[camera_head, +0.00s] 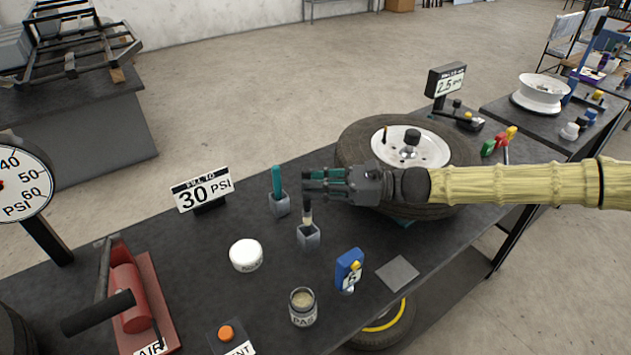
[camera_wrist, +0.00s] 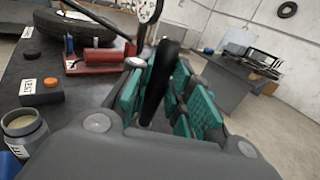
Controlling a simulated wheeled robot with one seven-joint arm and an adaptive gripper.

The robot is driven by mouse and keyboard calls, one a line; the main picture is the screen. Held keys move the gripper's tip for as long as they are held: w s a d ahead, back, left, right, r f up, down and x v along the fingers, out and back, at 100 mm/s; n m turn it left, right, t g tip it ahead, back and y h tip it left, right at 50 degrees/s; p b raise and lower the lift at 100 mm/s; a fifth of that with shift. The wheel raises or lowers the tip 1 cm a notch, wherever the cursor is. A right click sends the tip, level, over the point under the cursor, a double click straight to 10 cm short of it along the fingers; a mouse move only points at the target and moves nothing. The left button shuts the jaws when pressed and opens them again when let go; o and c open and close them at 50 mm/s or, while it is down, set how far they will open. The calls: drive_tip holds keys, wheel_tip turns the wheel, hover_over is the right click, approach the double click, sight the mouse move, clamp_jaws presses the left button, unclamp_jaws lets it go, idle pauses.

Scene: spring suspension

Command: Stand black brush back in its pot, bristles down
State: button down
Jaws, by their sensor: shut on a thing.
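My gripper (camera_head: 312,184) has teal-padded fingers and is shut on the black brush. The brush's black handle (camera_wrist: 160,78) stands between the pads in the wrist view, leaning a little. In the head view, the brush's lower part (camera_head: 308,212) with a pale band shows below the fingers, pointing down. A small grey square pot (camera_head: 308,237) is directly below it. The brush's lower end meets the pot's opening in the picture; I cannot tell how far inside it is. My fingers hide the upper brush in the head view.
A second grey pot (camera_head: 280,206) holding a teal-handled brush (camera_head: 277,180) stands close by at left. A tyre with a white rim (camera_head: 435,150) lies behind my wrist.

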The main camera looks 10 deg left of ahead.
wheel_tip(320, 180, down, 7)
drive_tip(key=b, duration=0.2)
drive_tip(key=shift+w+b, duration=0.25)
drive_tip(key=shift+b, duration=0.15)
idle(0.3)
drive_tip(key=c, duration=1.2)
unclamp_jaws()
drive_tip(key=shift+r, duration=0.1)
drive_tip(key=w+d, duration=0.2)
drive_tip(key=d, duration=1)
